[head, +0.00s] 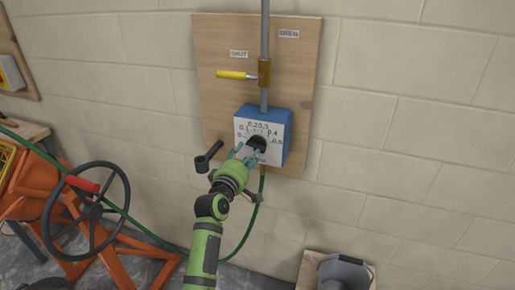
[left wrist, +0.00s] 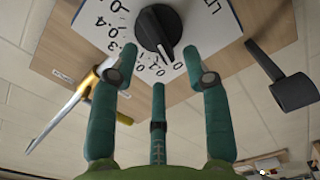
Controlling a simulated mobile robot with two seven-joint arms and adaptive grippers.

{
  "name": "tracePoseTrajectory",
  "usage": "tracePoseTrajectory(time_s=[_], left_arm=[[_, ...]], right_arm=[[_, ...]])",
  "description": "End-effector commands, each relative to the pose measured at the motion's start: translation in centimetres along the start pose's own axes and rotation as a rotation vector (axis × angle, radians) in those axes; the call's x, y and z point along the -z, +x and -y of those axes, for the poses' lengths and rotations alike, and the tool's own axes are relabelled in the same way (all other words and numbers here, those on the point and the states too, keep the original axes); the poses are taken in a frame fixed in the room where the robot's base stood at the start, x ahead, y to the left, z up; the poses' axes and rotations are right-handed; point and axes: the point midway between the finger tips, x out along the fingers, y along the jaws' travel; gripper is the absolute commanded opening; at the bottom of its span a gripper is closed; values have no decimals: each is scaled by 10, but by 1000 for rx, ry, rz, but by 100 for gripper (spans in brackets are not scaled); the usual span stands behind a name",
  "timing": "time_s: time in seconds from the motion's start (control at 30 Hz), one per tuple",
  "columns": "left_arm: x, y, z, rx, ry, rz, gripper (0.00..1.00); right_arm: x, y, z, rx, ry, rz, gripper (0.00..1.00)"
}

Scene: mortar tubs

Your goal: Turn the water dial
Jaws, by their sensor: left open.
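The water dial (head: 257,143) is a black round knob with a pointer ridge on the white face (head: 243,127) of a blue box (head: 284,125), with numbers around it. The box is fixed to a wooden board on the wall. My left gripper (head: 244,153) is at the front of the box, at the dial's lower left, and partly covers the face. In the left wrist view the dial (left wrist: 158,30) lies just beyond the spread teal fingers (left wrist: 157,58). They are open with nothing between them. Whether a fingertip touches the knob, I cannot tell. My right gripper is not in view.
A yellow-handled lever (head: 236,74) sits on the pipe (head: 265,30) above the box, pointing left near the SHUT label (head: 239,54). A black handle (head: 207,157) sticks out left of the box. An orange mixer with a handwheel (head: 86,208) stands at left.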

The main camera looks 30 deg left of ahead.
Motion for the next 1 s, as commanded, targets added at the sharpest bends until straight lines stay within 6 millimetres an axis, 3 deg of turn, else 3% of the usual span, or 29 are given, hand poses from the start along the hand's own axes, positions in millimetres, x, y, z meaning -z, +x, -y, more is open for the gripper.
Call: tracePoseTrajectory(time_s=[0.13,0.3,0.7,0.8,0.83,1.0], left_arm=[[0,23,-2,0,1,2,48],[-1,39,-1,0,0,3,48],[-1,45,0,0,2,2,48],[-1,45,0,0,2,2,8],[-1,45,0,0,2,2,0],[-1,45,0,0,2,2,0]], right_arm=[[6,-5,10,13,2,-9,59],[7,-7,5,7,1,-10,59],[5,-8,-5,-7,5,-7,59],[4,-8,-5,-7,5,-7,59],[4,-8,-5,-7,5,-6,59],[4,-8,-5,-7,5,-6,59]])
